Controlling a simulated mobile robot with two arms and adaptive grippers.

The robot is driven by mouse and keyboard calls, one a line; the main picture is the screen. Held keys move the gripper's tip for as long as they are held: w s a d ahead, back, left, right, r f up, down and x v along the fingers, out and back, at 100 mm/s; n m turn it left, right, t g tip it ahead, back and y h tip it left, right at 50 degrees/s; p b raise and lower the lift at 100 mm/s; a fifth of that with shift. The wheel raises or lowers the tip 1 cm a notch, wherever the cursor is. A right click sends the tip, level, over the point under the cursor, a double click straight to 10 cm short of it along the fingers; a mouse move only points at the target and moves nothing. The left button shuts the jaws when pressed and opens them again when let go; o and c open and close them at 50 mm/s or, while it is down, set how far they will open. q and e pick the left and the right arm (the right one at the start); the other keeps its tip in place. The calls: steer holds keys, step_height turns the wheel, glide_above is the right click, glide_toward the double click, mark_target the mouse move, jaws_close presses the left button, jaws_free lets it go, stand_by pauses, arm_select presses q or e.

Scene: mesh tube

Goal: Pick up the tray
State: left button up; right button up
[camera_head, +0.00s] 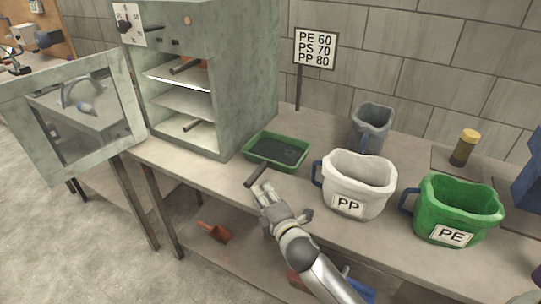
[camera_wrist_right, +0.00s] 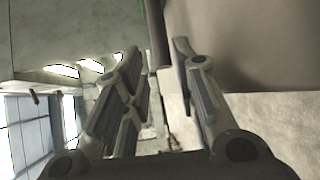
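The green tray (camera_head: 268,162) sits on the workbench in front of the oven, with dark grains inside. A dark handle (camera_head: 257,175) sticks out from its front toward the bench edge. My right gripper (camera_head: 264,190) is at the bench's front edge, close to the handle's end. In the right wrist view my right gripper (camera_wrist_right: 157,54) has its fingers spread, with a dark bar (camera_wrist_right: 157,33), seemingly the handle, at the gap between the tips. I cannot tell whether either finger touches it. My left gripper is not in view.
The oven (camera_head: 250,75) stands left of the tray, its door (camera_head: 130,95) swung open to the left. A white PP jug (camera_head: 355,175), a green PE jug (camera_head: 455,205) and a grey jug (camera_head: 371,122) stand to the right. A sign (camera_head: 315,48) stands behind.

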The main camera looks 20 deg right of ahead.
mark_target(254, 181)
steer(key=w, duration=0.2)
steer(key=shift+w+f, duration=0.1)
steer(key=shift+w, duration=0.25)
steer(key=shift+w+f, duration=0.1)
steer(key=shift+w, duration=0.2)
steer(key=w, duration=0.4)
steer(key=shift+f, duration=0.35)
steer(key=shift+w+f, duration=0.15)
steer(key=shift+w, duration=0.35)
jaws_close()
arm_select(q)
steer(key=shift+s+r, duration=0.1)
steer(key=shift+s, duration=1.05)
